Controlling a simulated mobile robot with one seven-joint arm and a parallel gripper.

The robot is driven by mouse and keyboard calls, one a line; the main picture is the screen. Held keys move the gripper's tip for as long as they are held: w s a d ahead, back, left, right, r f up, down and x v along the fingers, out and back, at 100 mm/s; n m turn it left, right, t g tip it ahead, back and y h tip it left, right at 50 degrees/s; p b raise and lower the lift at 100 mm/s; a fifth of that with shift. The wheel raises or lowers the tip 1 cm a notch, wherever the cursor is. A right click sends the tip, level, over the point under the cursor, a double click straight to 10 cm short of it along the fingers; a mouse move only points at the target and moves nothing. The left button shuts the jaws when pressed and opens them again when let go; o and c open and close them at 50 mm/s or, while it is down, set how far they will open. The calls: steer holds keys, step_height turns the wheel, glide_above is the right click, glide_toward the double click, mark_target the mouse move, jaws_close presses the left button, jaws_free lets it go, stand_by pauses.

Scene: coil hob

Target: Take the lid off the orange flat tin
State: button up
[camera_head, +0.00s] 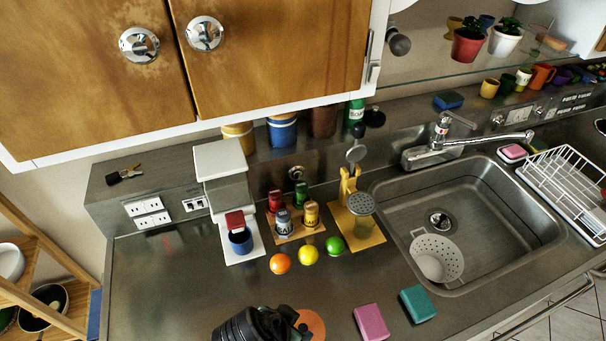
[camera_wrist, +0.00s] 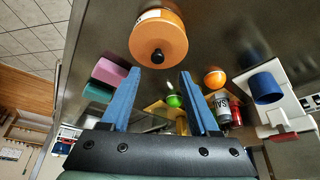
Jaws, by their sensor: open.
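The orange flat tin (camera_wrist: 160,20) is at the top of the wrist view. Its round orange lid (camera_wrist: 150,41) with a small black knob (camera_wrist: 157,56) is on it and faces the camera. In the head view a part of the orange lid (camera_head: 314,323) shows at the bottom edge, on the steel counter, partly covered by my gripper. My gripper (camera_wrist: 160,74) is open and empty. Its two blue fingers point toward the tin, with the knob roughly in line with the gap between them. I cannot tell how far the fingertips are from the knob.
A pink sponge (camera_head: 370,322) and a teal sponge (camera_head: 417,304) lie to the right. An orange (camera_head: 280,264), a lemon (camera_head: 309,254) and a lime (camera_head: 335,245) sit behind. A white coffee machine (camera_head: 221,165) with a blue mug (camera_head: 240,242) stands farther back. The counter's left part is clear.

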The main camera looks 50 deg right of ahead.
mark_target(303, 328)
steer(key=shift+p+x, duration=0.9)
steer(key=shift+x, duration=1.8)
steer(key=shift+s+a, duration=0.2)
jaws_close()
